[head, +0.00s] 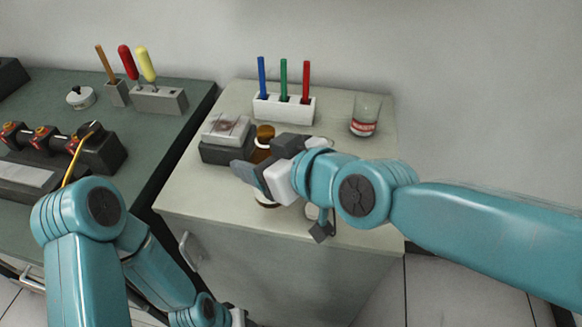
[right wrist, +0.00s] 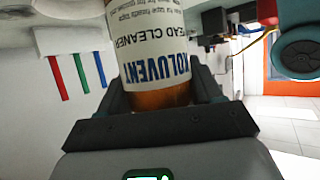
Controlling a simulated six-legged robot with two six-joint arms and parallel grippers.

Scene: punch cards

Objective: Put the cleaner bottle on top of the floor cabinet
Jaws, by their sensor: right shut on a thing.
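The cleaner bottle is amber with a white label; its brown top (head: 265,133) shows above my right gripper in the head view. The right gripper (head: 250,172) is shut around the bottle, and its fingers hide the bottle's middle. In the right wrist view the lettered label (right wrist: 160,45) stands between the two fingers (right wrist: 165,92). The bottle looks upright over the pale top of the floor cabinet (head: 350,205). I cannot tell whether its base touches the top. My left arm reaches down at the lower left; its fingers are not visible.
On the cabinet top, a dark box with a pale lid (head: 226,135) is close left of the bottle. A green-topped bench (head: 190,95) adjoins the left.

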